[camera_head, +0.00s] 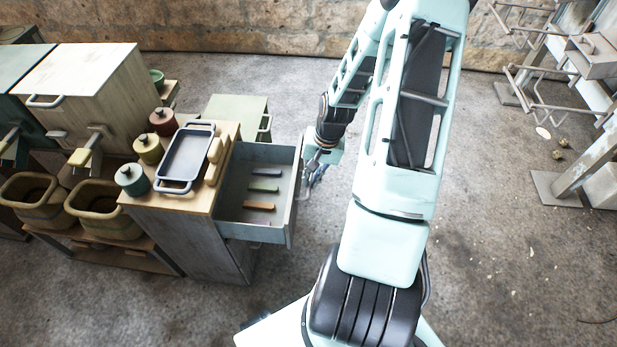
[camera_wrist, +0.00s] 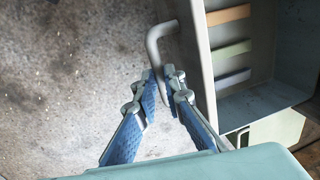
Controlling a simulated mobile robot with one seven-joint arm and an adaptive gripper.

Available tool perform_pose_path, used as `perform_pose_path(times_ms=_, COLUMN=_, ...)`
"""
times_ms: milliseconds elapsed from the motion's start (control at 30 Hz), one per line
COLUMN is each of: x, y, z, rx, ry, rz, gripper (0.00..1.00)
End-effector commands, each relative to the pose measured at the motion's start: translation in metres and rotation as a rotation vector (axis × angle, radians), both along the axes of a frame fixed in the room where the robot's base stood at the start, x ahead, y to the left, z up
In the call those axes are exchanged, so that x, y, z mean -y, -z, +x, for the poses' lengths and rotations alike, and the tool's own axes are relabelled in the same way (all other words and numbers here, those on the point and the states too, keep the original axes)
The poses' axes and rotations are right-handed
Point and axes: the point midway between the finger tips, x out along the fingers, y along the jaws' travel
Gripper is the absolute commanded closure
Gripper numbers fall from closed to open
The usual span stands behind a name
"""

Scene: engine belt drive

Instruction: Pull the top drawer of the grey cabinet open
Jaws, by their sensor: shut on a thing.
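The grey cabinet (camera_head: 192,232) stands left of centre in the head view, with a wooden top. Its top drawer (camera_head: 272,155) stands far out to the right, its inside plainly visible. The drawer also shows at the right in the wrist view (camera_wrist: 265,102). My gripper (camera_head: 318,172) is at the outer face of the drawer front. In the wrist view, my gripper (camera_wrist: 161,76) has its blue-padded fingers shut on the pale bar handle (camera_wrist: 155,40) of the drawer. In the head view the handle is mostly hidden by my gripper.
Several coloured bars (camera_head: 264,188) lie in the drawer. A tray (camera_head: 186,160) and lidded pots (camera_head: 132,178) stand on the cabinet top. A green cabinet (camera_head: 235,107) is behind. The floor right of the drawer is clear apart from my arm; a metal rack (camera_head: 570,170) stands far right.

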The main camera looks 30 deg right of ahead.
Motion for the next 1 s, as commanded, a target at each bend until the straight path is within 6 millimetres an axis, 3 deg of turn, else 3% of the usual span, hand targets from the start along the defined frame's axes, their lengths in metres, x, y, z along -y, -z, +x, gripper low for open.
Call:
perform_pose_path(times_ms=100, x=0.000, y=0.000, z=0.000, rx=0.000, ry=0.000, rz=0.000, gripper=1.00)
perform_pose_path(times_ms=133, x=0.000, y=0.000, z=0.000, rx=0.000, ry=0.000, rz=0.000, gripper=0.90)
perform_pose_path(times_ms=300, x=0.000, y=0.000, z=0.000, rx=0.000, ry=0.000, rz=0.000, gripper=0.73)
perform_pose_path(times_ms=667, x=0.001, y=-0.005, z=0.000, rx=0.002, ry=0.000, rz=-0.001, gripper=0.73)
perform_pose_path(times_ms=1000, x=0.011, y=-0.059, z=-0.005, rx=0.004, ry=0.003, rz=-0.004, gripper=0.73)
